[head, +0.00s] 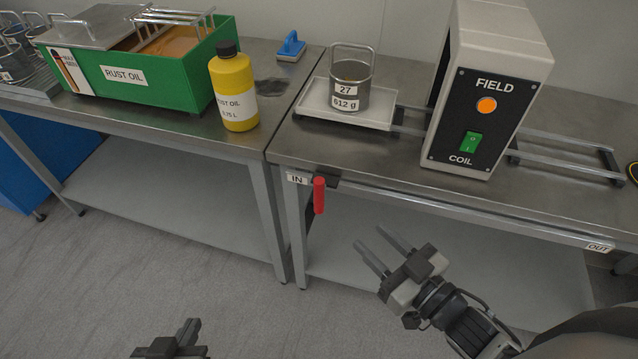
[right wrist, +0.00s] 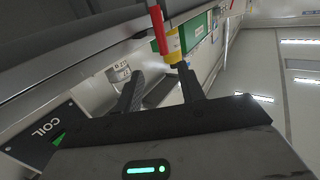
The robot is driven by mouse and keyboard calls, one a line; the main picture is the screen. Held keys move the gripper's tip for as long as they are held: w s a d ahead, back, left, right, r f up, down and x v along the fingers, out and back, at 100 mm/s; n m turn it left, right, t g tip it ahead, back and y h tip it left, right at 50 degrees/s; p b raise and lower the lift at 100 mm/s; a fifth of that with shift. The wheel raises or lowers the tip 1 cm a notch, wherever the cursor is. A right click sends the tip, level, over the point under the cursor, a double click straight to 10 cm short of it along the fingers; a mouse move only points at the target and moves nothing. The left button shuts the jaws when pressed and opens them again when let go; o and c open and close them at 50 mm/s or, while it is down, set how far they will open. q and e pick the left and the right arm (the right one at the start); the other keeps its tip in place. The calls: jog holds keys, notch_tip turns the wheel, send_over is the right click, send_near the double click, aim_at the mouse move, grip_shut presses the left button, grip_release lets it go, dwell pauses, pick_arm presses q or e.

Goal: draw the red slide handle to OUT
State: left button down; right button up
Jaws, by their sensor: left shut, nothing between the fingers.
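The red slide handle (head: 319,195) hangs at the left end of the right table's front edge, next to the IN label (head: 297,180). The OUT label (head: 598,247) is far right along that edge. My right gripper (head: 368,236) is open and empty, right of and below the handle in the head view, apart from it. In the right wrist view the handle (right wrist: 157,28) shows beyond the spread fingers (right wrist: 160,82). My left gripper (head: 182,335) is shut and empty at the bottom of the head view, far from the handle.
A tray (head: 312,102) bears a can (head: 350,86) on rails (head: 560,150) leading through the FIELD/COIL unit (head: 485,110). A yellow bottle (head: 234,95), a green RUST OIL tub (head: 190,82) and a blue-handled tool (head: 291,46) stand on the left table. The space before the right table's front edge looks free.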

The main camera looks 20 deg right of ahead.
aim_at(323, 191)
jog(key=shift+r, duration=0.25)
jog(key=shift+r+p+x, duration=0.15)
jog(key=shift+x, duration=3.75)
jog(key=shift+r+p+x, duration=0.1)
jog(key=shift+p+x, duration=0.05)
jog(key=shift+x, duration=3.75)
jog(key=shift+a, duration=0.1)
grip_shut()
